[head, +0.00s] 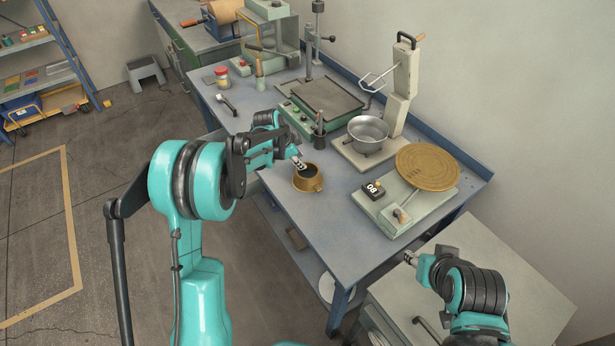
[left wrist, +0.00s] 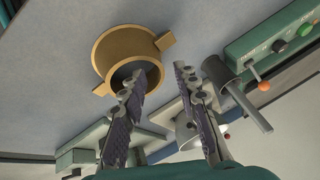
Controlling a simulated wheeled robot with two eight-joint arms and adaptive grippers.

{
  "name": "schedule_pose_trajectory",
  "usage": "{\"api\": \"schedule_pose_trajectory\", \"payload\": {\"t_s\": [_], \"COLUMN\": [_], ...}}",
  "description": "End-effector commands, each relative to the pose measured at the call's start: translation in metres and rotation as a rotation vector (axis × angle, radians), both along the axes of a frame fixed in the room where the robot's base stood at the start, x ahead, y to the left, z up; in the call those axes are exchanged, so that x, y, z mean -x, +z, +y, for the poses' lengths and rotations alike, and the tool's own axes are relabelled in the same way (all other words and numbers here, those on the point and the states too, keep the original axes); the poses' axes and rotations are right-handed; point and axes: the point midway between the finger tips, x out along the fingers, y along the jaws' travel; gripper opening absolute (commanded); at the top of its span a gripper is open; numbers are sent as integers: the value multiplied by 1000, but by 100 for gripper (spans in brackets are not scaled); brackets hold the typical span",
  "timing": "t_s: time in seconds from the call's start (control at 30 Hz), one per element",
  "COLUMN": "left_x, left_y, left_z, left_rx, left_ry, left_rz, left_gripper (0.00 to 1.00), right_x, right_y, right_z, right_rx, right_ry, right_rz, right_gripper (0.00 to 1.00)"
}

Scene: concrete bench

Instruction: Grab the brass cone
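The brass cone (head: 308,180) is a hollow, round-mouthed brass piece with a dark inside, standing on the grey-blue bench. It also shows in the left wrist view (left wrist: 104,52), with a small lug on either side of its rim. My left gripper (head: 299,164) is just above and beside the cone in the head view. In the left wrist view its two fingers (left wrist: 158,84) are apart with nothing between them, and one finger overlaps the cone's near rim. I cannot tell if it touches. My right gripper (head: 409,258) is low at the right, away from the cone; its fingers are too small to judge.
A green-panelled press (head: 322,103) stands behind the cone. A metal bowl (head: 368,130) sits on a stand to its right, near a scale with a round brass plate (head: 427,166). A dark cylinder (left wrist: 216,70) is close to the fingers.

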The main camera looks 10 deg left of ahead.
Motion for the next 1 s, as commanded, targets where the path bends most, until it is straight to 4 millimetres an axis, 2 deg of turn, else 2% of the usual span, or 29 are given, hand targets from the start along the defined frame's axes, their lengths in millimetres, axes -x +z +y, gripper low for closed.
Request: {"api": "schedule_pose_trajectory", "payload": {"t_s": [0.33, 0.6, 0.63, 0.73, 1.0], "left_x": [-17, -20, -20, -20, -20], "left_y": [-43, -46, -46, -46, -45], "left_z": [-12, -13, -13, -13, -13], "left_rx": [0, 1, 1, 0, 1], "left_ry": [1, 2, 2, 2, 2], "left_rz": [0, 0, 0, 0, 0], "left_gripper": [31, 31, 26, 0, 0], "right_x": [0, 0, 0, 0, 0], "right_y": [-25, -24, -24, -24, -24], "right_z": [0, 0, 0, 0, 0], "right_rx": [0, 0, 0, 0, 0], "right_ry": [0, 0, 0, 0, 0], "right_rz": [0, 0, 0, 0, 0], "right_gripper": [40, 40, 40, 40, 40]}}
